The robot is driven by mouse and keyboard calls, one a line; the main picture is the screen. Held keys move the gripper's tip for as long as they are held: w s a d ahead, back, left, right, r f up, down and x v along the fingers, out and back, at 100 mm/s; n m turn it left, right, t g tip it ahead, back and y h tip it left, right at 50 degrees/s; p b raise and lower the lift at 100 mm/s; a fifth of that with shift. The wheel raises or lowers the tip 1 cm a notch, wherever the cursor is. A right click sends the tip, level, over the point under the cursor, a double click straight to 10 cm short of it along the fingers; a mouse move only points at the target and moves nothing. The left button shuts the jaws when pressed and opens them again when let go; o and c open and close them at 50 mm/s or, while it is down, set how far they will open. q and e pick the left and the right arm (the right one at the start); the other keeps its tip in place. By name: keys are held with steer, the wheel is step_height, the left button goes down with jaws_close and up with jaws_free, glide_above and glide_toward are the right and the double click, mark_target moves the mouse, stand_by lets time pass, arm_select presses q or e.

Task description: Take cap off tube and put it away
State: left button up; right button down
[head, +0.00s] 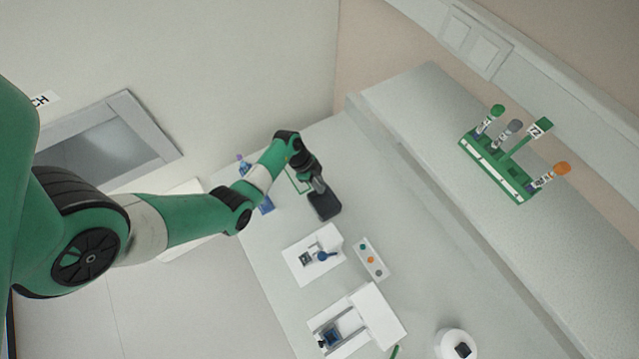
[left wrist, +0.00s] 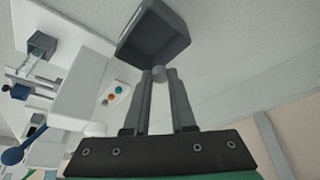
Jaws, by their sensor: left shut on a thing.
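My left gripper (head: 318,186) is shut on a small grey cap, which shows between the fingertips in the left wrist view (left wrist: 159,74). It holds the cap at the dark open-topped box (head: 324,206). In the left wrist view the box (left wrist: 153,36) lies just beyond the fingertips, and the cap appears to be at its near rim; I cannot tell whether it touches. A green rack (head: 490,168) on the raised ledge holds tubes with a green cap (head: 497,110), a grey cap (head: 515,126) and an orange cap (head: 562,168). I cannot make out an uncapped tube clearly. My right gripper is out of view.
A white device with a blue knob (head: 322,256) stands on the bench beside a white strip with coloured dots (head: 370,258). A larger white device (head: 377,309) and a round white device (head: 458,343) stand nearer. A blue rack is partly behind my arm.

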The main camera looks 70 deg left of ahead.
arm_select(q)
steer(key=o, duration=0.9)
steer(key=shift+r, duration=0.1)
steer(key=shift+s+r+p, duration=0.1)
steer(key=shift+r+p, duration=0.2)
steer(key=shift+r, duration=0.05)
steer(key=p+v, duration=0.2)
steer(key=v, duration=0.9)
steer(key=shift+p, duration=0.35)
steer(key=shift+a+f, duration=0.1)
